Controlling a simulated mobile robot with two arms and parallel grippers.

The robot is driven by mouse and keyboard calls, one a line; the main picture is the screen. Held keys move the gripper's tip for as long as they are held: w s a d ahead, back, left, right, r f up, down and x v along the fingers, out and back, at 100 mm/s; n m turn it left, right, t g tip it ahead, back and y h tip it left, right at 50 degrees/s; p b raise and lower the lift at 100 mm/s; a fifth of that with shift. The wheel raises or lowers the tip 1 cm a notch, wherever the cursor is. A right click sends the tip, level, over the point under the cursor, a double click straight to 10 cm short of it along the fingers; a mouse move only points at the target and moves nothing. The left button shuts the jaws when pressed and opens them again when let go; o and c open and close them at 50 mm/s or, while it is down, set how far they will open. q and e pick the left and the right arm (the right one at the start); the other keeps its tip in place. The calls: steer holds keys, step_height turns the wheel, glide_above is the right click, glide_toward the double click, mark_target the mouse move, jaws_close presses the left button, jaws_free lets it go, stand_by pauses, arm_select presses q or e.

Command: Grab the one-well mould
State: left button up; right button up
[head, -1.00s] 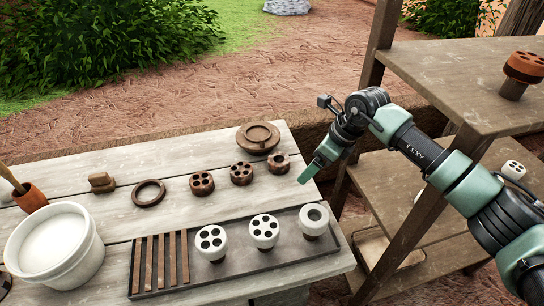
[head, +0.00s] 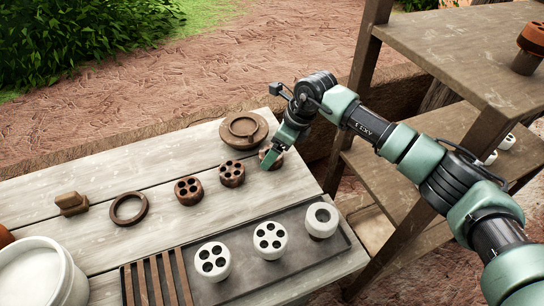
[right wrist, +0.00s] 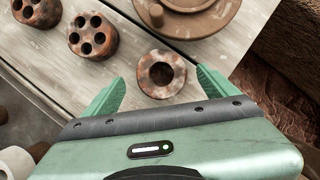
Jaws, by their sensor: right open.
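The one-well mould, a small round rusty-brown piece with one central hole, sits on the table in the right wrist view (right wrist: 162,75). In the head view it (head: 265,155) is mostly hidden behind my right gripper (head: 273,160). In the right wrist view my right gripper (right wrist: 161,88) is open, with one green fingertip to each side of the mould and a gap on both sides. My left gripper is not in view.
Two brown multi-hole moulds (head: 232,174) (head: 188,190) stand to the left. A round wooden disc (head: 262,122) lies just behind. A dark tray (head: 327,258) holds several white pieces in front. A wooden shelf (head: 465,48) stands at right.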

steer(key=shift+x, duration=0.95)
steer(key=shift+w+f, duration=0.15)
steer(key=shift+f, duration=0.1)
steer(key=shift+w, duration=0.15)
steer(key=shift+r, duration=0.15)
steer(key=c, duration=0.4)
steer(key=shift+s, duration=0.25)
steer(key=c, duration=1.3)
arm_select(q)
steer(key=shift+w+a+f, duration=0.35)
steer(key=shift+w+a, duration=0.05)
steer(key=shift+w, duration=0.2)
